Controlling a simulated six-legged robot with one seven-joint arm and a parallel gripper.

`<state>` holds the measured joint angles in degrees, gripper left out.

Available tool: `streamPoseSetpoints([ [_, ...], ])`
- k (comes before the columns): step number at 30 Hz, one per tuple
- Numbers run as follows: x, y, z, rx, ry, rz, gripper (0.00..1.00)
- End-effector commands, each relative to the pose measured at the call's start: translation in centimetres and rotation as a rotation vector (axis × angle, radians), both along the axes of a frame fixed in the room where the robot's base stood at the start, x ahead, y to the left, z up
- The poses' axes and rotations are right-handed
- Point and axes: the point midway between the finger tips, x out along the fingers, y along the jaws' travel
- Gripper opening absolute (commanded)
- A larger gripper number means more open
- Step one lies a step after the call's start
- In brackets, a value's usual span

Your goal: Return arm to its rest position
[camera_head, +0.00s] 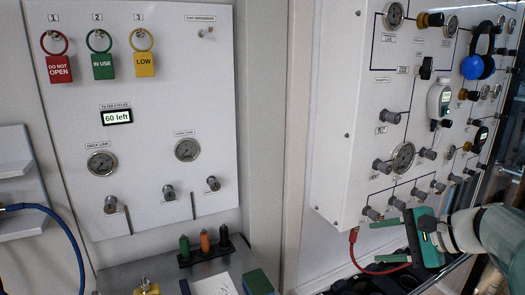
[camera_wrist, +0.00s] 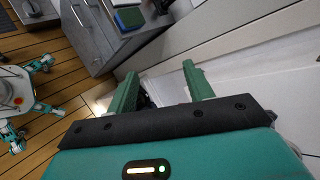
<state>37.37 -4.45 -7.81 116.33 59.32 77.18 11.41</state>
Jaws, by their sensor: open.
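My gripper (camera_head: 372,241) shows at the lower right of the head view, at the end of my arm. Its two green fingers point left, below the lower edge of the right fill panel (camera_head: 335,170). In the wrist view the fingers of my gripper (camera_wrist: 160,69) stand apart with nothing held between them. A pale wall or panel surface lies close beyond the right finger there.
A red hose (camera_head: 360,262) hangs from the panel's underside and loops close to my gripper. Valves and gauges cover the panel front. A grey cabinet (camera_wrist: 92,45) and wooden floor (camera_wrist: 68,85) show in the wrist view. The left panel (camera_head: 75,130) carries three coloured tags.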

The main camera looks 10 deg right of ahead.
Motion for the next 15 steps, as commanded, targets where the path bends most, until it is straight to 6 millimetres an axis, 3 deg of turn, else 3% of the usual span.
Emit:
streamPoseSetpoints([
  [1,-0.9,3.3,-0.4,-0.088,0.014,0.082,0.52],
  [6,-5.1,10.3,-3.0,-0.426,0.036,0.336,0.52],
  [10,-8.5,13.6,-4.8,-0.702,0.0,0.531,0.52],
  [15,-11.9,15.8,-6.3,-1.057,-0.108,0.759,0.52],
])
